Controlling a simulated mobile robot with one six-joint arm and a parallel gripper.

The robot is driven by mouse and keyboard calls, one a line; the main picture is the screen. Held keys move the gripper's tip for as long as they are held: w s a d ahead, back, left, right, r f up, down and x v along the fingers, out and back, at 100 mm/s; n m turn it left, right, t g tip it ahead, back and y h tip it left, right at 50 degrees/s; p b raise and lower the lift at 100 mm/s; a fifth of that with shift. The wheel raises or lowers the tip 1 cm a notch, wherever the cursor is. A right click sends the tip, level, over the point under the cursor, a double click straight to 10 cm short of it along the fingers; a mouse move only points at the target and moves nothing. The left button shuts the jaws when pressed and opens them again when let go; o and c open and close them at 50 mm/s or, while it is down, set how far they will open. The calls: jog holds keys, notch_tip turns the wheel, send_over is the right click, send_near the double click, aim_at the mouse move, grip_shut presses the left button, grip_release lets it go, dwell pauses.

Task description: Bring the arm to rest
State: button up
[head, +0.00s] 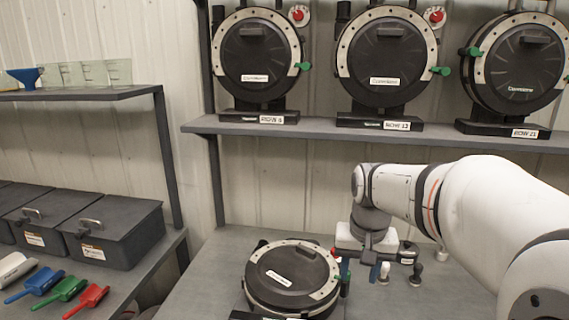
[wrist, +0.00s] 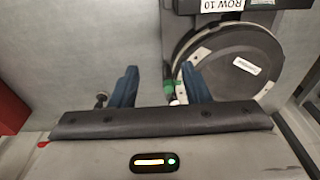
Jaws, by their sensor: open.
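My arm (head: 490,200) reaches in from the right in the head view, with my gripper (head: 366,270) low over the grey bench, just right of a round black seed meter (head: 292,278). In the wrist view my gripper (wrist: 162,85) shows two blue fingers spread apart with nothing between them. The same meter (wrist: 232,65) lies beyond the right finger, with a stand label reading ROW 10. A green lever on the meter's rim shows close to the right finger; I cannot tell whether they touch.
Several meters (head: 257,55) stand on the shelf (head: 330,133) above the bench. Small knobbed parts (head: 414,274) sit right of my gripper. Black lidded bins (head: 115,228) and blue, green and red scoops (head: 88,299) are at left. Bare bench (head: 205,285) lies left of the meter.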

jog(key=s+f+n+t, duration=0.1)
jog(key=s+f, duration=0.3)
jog(key=s, duration=1)
jog(key=shift+s+a+n+t, duration=0.3)
jog(key=shift+s+a+n, duration=0.05)
jog(key=shift+n, duration=0.25)
